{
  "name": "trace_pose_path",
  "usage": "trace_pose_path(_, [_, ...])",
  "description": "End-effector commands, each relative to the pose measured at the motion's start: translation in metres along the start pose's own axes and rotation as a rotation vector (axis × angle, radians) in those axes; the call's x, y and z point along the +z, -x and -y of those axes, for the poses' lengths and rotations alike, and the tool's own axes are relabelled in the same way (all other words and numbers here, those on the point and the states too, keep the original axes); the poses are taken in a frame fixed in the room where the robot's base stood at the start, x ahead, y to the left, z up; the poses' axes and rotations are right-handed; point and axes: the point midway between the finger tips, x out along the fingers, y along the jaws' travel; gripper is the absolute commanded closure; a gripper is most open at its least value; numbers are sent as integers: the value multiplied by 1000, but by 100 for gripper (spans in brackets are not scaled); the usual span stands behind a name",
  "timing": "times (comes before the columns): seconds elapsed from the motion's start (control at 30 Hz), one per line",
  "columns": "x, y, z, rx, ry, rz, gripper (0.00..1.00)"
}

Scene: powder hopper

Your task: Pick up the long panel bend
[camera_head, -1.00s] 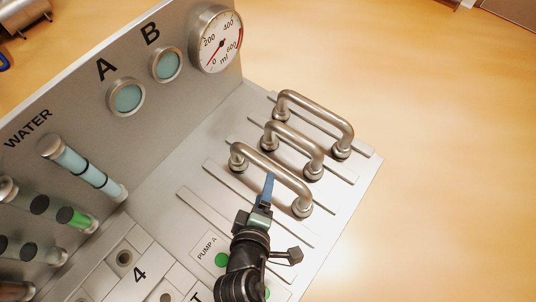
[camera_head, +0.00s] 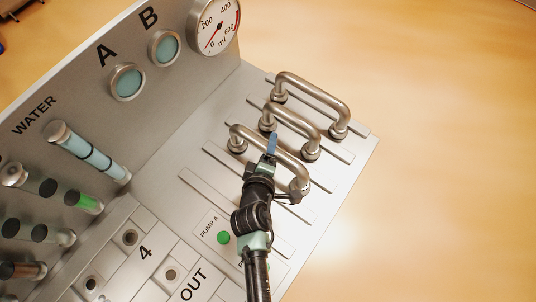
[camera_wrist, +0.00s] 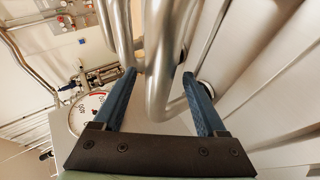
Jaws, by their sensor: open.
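Three shiny steel U-shaped bends stand side by side on the sloping grey panel: a front bend (camera_head: 283,163), a middle bend (camera_head: 296,124) and a back bend (camera_head: 318,97). The front and back ones look longer than the middle one; I cannot tell surely which is the long panel bend. My gripper (camera_head: 271,146) is at the front bend, its blue finger reaching over its top bar toward the middle bend. In the wrist view my gripper (camera_wrist: 160,92) is open, with a steel tube (camera_wrist: 160,65) between its two blue fingers. Contact is unclear.
A round gauge (camera_head: 213,25) and windows A (camera_head: 128,82) and B (camera_head: 164,48) sit on the upright back wall. Raised strips (camera_head: 208,190) run across the sloping panel. Labelled blocks and a green button (camera_head: 224,238) lie left of my arm. Wooden floor is clear at right.

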Motion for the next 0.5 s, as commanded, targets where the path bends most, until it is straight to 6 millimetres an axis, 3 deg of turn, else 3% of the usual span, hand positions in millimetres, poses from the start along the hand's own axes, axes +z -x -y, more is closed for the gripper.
trace_pose_path(0.23, [-2, -29, -2, 1, 0, 1, 26])
trace_pose_path(0.5, [-2, -36, -2, 1, -1, 1, 26])
